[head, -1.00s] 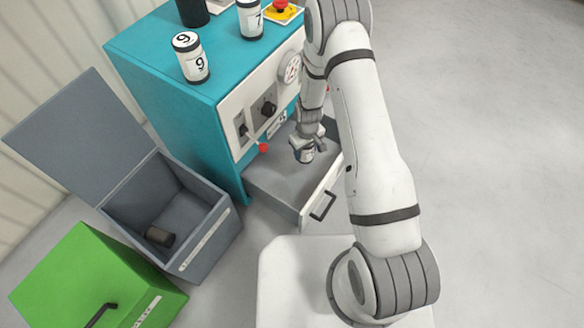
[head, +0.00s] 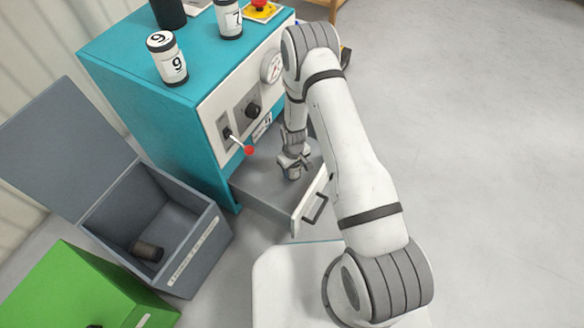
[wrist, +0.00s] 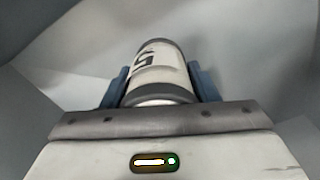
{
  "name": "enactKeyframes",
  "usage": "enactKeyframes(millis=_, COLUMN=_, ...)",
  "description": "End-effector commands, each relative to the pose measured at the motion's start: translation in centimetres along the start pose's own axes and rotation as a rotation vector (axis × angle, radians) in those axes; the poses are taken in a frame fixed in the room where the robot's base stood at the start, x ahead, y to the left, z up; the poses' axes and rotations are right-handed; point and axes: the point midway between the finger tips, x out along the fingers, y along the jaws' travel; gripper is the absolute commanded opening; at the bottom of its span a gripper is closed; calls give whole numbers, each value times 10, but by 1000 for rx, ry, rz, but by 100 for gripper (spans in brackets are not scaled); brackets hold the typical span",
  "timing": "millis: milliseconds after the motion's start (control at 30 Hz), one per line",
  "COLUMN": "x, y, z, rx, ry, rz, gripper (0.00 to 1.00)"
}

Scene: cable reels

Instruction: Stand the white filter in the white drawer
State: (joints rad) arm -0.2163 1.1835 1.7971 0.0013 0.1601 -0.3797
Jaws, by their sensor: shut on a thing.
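The white filter (wrist: 158,72) has dark bands and a dark number that looks like 5. In the wrist view it lies between the two blue fingers of my gripper (wrist: 160,88), which is shut on it. In the head view my gripper (head: 292,166) points down into the open drawer, whose white front (head: 309,200) has a dark handle. The drawer's inside is grey. The filter is mostly hidden by my gripper there, and I cannot tell whether its lower end touches the drawer floor.
The teal cabinet (head: 150,104) carries white cylinders marked 9 (head: 167,60) and 7 (head: 229,20). A red-tipped lever (head: 249,150) sticks out above the drawer. An open grey bin (head: 203,246) with a dark cylinder (head: 147,251) and a green box (head: 68,285) stand at left.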

Motion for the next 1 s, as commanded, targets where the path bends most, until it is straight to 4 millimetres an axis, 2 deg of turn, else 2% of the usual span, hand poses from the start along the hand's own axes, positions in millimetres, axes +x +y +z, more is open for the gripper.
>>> enactKeyframes(millis=67, x=4, y=0, z=0, rx=0, ry=0, rz=0, gripper=28)
enactKeyframes(millis=100, x=4, y=0, z=0, rx=0, ry=-1, rz=0, gripper=55)
enactKeyframes(millis=367, x=3, y=0, z=0, rx=1, ry=-1, rz=0, gripper=76)
enactKeyframes(millis=667, x=-1, y=1, z=0, rx=1, ry=-1, rz=0, gripper=76)
enactKeyframes(millis=767, x=-14, y=1, z=0, rx=2, ry=0, rz=0, gripper=76)
enactKeyframes(millis=1000, x=-67, y=1, z=0, rx=2, ry=1, rz=1, gripper=76)
